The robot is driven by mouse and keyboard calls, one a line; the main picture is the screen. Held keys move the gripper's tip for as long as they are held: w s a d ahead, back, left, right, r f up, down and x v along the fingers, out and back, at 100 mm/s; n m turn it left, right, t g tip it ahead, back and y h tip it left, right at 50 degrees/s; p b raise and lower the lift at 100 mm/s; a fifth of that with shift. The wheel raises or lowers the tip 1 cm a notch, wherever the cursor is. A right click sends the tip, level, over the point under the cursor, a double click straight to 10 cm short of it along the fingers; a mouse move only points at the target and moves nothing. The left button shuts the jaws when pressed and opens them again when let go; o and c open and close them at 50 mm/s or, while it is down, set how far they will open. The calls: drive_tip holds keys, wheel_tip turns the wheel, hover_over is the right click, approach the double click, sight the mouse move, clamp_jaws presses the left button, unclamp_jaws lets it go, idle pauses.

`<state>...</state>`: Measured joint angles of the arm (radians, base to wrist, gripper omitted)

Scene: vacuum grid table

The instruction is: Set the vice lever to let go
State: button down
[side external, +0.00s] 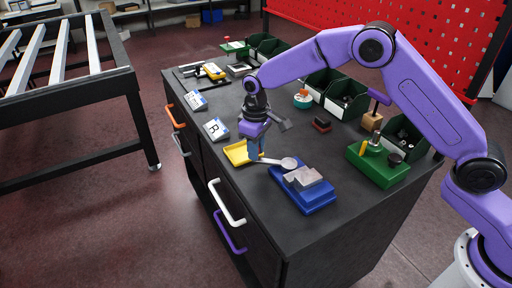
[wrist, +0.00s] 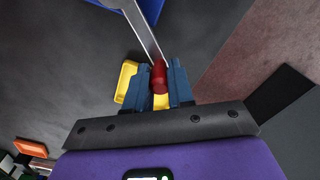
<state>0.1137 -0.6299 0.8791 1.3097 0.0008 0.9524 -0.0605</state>
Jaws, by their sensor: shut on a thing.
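The vice (side external: 318,199) has a blue base with grey jaw blocks and stands near the table's front edge. Its silver lever (side external: 270,160) sticks out to the left from a round pivot. In the wrist view the lever (wrist: 143,35) runs from the blue vice edge at the top down to a red knob (wrist: 159,76). My gripper (wrist: 159,84) is shut on that knob, one blue finger on each side. In the side view my gripper (side external: 254,152) points down at the lever's outer end and hides the knob.
A yellow tray (side external: 235,153) lies just beside my gripper; part of it (wrist: 125,82) shows behind the fingers. A green fixture (side external: 378,168) stands right of the vice. Dark green bins (side external: 345,98) line the back. The table's front edge is close.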

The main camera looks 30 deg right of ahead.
drive_tip(key=s+a+n, duration=0.1)
drive_tip(key=s+n, duration=0.1)
drive_tip(key=n, duration=0.1)
drive_tip(key=shift+s+a+n, duration=0.3)
drive_tip(key=shift+a, duration=0.05)
drive_tip(key=shift+s+a+n, duration=0.3)
drive_tip(key=shift+s+n, duration=0.6)
drive_tip(key=shift+n, duration=0.3)
drive_tip(key=shift+s+a+n, duration=0.1)
drive_tip(key=shift+s+n, duration=0.95)
drive_tip(key=shift+n, duration=0.25)
drive_tip(key=c, duration=1)
unclamp_jaws()
drive_tip(key=shift+r, duration=0.15)
drive_tip(key=shift+r, duration=0.35)
wheel_tip(320, 180, up, 16)
drive_tip(key=shift+r, duration=0.25)
